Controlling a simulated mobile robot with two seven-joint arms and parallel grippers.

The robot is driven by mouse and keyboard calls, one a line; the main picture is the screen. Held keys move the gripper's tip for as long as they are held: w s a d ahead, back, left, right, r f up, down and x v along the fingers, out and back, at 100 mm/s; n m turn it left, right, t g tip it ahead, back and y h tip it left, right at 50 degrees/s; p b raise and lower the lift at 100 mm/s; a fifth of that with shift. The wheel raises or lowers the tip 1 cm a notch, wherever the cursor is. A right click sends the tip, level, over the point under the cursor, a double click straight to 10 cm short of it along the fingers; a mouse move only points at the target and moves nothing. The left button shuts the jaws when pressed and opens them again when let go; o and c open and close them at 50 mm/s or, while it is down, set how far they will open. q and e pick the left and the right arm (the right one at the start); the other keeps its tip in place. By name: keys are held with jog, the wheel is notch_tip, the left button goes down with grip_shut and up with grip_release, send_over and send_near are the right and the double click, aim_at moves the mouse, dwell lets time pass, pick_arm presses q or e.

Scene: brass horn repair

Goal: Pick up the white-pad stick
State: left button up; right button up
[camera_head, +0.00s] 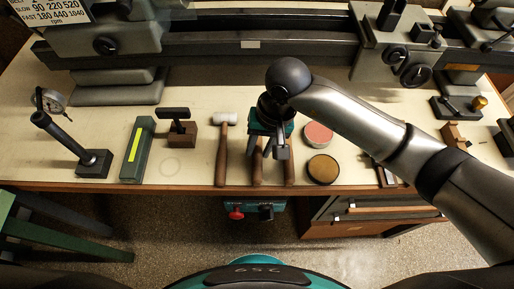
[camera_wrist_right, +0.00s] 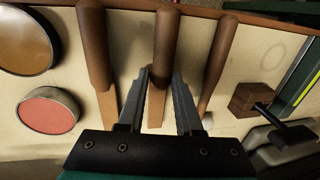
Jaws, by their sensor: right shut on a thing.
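Two sticks with dark brown handles and paler wooden shafts lie side by side on the bench. My right gripper (camera_wrist_right: 161,72) has its two fingers on either side of the middle stick (camera_wrist_right: 164,50) in the wrist view, shut on its shaft. That stick's far end is hidden by the gripper, so no white pad shows. The other stick (camera_wrist_right: 96,50) lies beside it, outside the fingers, its end also hidden. In the head view my right gripper (camera_head: 270,150) covers most of both sticks. I cannot tell whether the held stick is off the bench. My left gripper is not in view.
A white-headed mallet (camera_head: 222,145) lies close on the left of the held stick. A red-topped round tin (camera_head: 318,134) and a brown-topped one (camera_head: 323,169) are on the right. A lathe (camera_head: 250,45) runs along the back. A green case (camera_head: 137,150) lies further left.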

aim_at(259, 150)
grip_shut()
notch_tip(259, 150, up, 20)
jog(key=p, duration=0.1)
dwell(0.5)
